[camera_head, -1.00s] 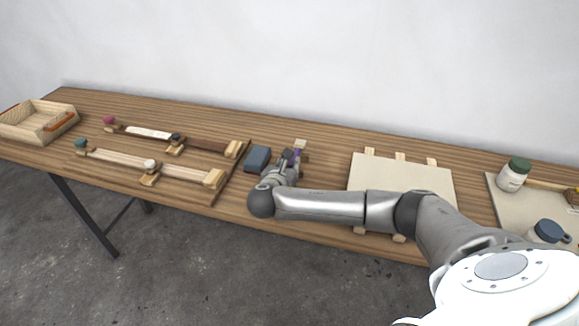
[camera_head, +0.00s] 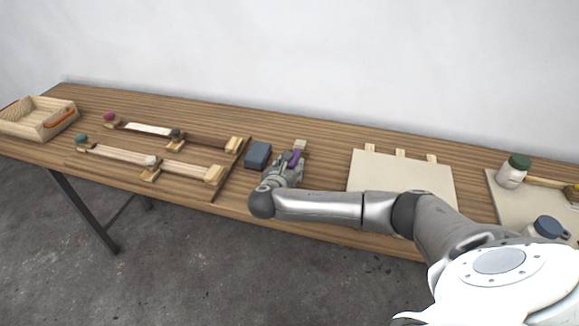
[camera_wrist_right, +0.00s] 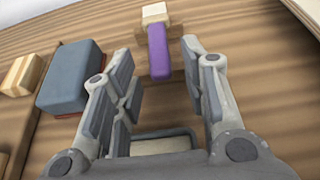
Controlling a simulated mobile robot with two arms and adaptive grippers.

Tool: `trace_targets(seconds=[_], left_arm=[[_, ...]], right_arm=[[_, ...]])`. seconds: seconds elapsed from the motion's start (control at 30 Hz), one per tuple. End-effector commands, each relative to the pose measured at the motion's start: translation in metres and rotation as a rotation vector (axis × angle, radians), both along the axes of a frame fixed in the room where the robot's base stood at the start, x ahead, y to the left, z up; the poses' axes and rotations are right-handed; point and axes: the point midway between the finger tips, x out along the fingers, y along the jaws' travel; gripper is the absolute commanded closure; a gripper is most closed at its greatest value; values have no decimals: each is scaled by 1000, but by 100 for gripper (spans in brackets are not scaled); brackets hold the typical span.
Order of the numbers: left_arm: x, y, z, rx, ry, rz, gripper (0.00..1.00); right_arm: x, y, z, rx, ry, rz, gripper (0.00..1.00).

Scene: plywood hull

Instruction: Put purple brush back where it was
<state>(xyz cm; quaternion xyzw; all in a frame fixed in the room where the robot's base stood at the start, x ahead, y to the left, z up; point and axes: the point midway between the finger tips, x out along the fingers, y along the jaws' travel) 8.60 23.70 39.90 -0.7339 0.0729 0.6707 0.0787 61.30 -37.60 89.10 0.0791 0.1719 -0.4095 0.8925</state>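The purple brush (camera_head: 295,156) is at the middle of the table, with its pale head (camera_head: 301,144) pointing toward the wall. In the right wrist view the purple handle (camera_wrist_right: 158,52) lies ahead between the fingers, with gaps on both sides. A small wooden piece seems to be beneath the brush near its head. My right gripper (camera_head: 289,164) is low over the table at the handle's near end. It is open, and neither finger visibly touches the handle in the right wrist view. My left gripper is out of view.
A blue-grey block (camera_head: 257,155) is close to the gripper's left. A pale board (camera_head: 400,172) lies to the right. A green-lidded jar (camera_head: 514,171) and blue-lidded cup (camera_head: 548,229) are far right.

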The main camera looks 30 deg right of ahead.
Motion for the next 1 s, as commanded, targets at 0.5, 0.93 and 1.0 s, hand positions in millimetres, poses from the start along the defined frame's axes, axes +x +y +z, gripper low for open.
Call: trace_targets(seconds=[0.5,0.93,1.0], left_arm=[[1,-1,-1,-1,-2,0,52],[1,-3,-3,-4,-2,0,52],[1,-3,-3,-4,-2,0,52]], right_arm=[[-14,19,20,3,0,5,60],[-65,77,51,1,0,2,60],[-69,81,54,0,-1,2,60]])
